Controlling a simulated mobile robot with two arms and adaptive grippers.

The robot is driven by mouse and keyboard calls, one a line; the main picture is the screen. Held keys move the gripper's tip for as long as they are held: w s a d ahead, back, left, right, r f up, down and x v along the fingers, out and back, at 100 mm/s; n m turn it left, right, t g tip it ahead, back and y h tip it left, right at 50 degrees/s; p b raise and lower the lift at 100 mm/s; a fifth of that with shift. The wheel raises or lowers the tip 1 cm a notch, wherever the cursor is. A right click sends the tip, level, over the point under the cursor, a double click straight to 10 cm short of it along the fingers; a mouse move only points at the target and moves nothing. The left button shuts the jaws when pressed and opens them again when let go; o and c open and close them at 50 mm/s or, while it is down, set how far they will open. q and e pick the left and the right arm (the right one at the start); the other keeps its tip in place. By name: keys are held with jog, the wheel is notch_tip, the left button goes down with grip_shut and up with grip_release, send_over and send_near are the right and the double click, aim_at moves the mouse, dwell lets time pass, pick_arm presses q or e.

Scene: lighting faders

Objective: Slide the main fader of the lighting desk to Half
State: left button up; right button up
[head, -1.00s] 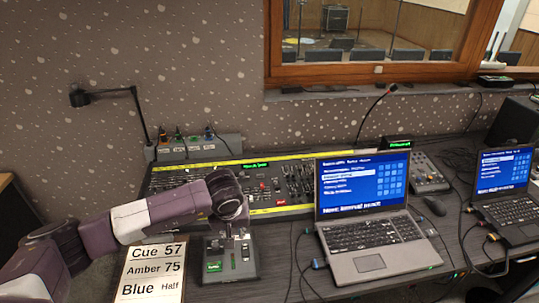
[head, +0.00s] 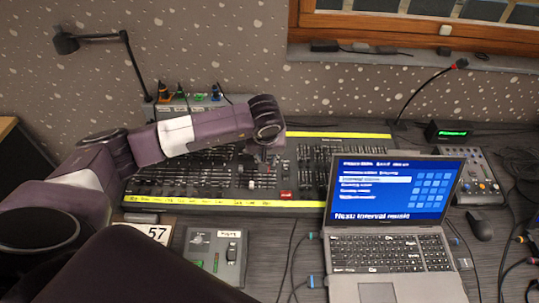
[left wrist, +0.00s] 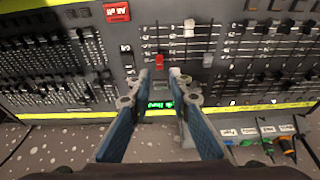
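The lighting desk (head: 190,180) is a long dark console with yellow edge strips and several rows of faders. My left gripper (head: 262,155) is over its middle, pointing down. In the left wrist view my left gripper (left wrist: 159,80) has its two blue fingers apart, with nothing held between them. A red fader cap (left wrist: 159,60) shows just beyond the tips. A white cap (left wrist: 189,28) and a grey cap (left wrist: 208,60) sit beside it. A small green display (left wrist: 160,104) shows between the fingers; its text is hard to read. Contact with a cap cannot be told. My right gripper is not in view.
A laptop (head: 385,250) stands right of the desk's front. A small control box (head: 217,255) and a partly covered cue card (head: 155,231) lie in front. A gooseneck lamp (head: 130,65) rises at the back left. Plugs (left wrist: 275,143) line the back.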

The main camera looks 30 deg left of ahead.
aim_at(267, 179)
pick_arm(q)
jog(key=b+x, duration=0.4)
jog(key=x, duration=0.2)
jog(key=shift+w+f+b, duration=0.15)
jog(key=shift+f+b, duration=0.05)
jog(key=shift+b, duration=0.2)
jog(key=shift+w+a+f+b, duration=0.1)
jog(key=shift+w+f+b, duration=0.15)
jog(key=shift+f+b, duration=0.35)
jog(key=shift+r, duration=0.1)
grip_shut()
jog(key=shift+s, duration=0.1)
jog(key=shift+s+d+f, duration=0.1)
jog(key=shift+s+d, duration=0.25)
jog(key=shift+s, duration=0.3)
jog(key=shift+s+d+f, duration=0.1)
jog(key=shift+s+d, duration=0.2)
jog(key=shift+s, duration=0.35)
jog(key=shift+c, duration=0.2)
grip_release()
